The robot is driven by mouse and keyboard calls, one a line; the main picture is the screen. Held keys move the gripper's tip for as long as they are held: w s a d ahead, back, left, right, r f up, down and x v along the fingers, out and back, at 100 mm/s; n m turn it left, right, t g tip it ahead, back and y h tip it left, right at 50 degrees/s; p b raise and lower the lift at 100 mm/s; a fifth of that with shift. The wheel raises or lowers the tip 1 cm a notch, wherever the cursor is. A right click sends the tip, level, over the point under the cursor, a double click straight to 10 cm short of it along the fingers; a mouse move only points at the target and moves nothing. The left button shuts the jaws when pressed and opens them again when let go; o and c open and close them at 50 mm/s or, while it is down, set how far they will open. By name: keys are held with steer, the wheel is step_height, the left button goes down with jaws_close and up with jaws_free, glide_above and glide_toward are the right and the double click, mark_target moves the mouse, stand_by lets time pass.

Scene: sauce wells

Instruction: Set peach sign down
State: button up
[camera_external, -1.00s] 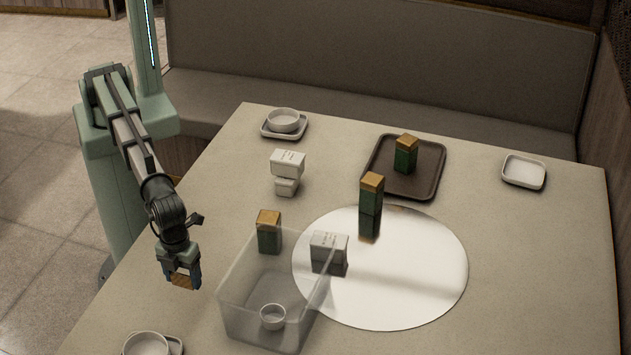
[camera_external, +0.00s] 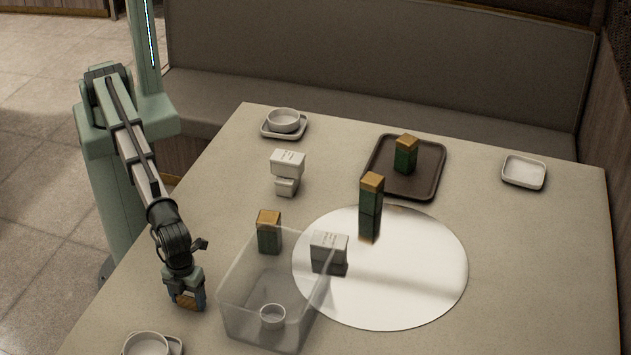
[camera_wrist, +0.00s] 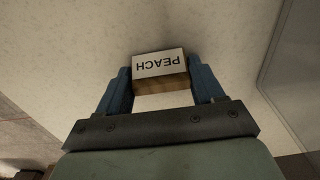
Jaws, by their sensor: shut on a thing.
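The peach sign (camera_wrist: 159,64) is a small block with a white face reading "PEACH", upside down in the wrist view, and a wooden-brown side. My gripper (camera_wrist: 160,88) is shut on it, with a blue finger at each side. In the external view my gripper (camera_external: 187,304) is low over the left part of the table, left of the clear bin, and the sign (camera_external: 186,300) shows as a brown patch between the fingers. I cannot tell whether the sign touches the table.
The clear bin (camera_external: 243,318) with a small white cup (camera_external: 272,316) stands close to the right. A white bowl (camera_external: 146,345) is at the front edge.

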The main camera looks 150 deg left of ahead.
steer(key=shift+f, duration=0.1)
steer(key=o, duration=1)
step_height(320, 180, up, 12)
steer(key=shift+r, duration=0.15)
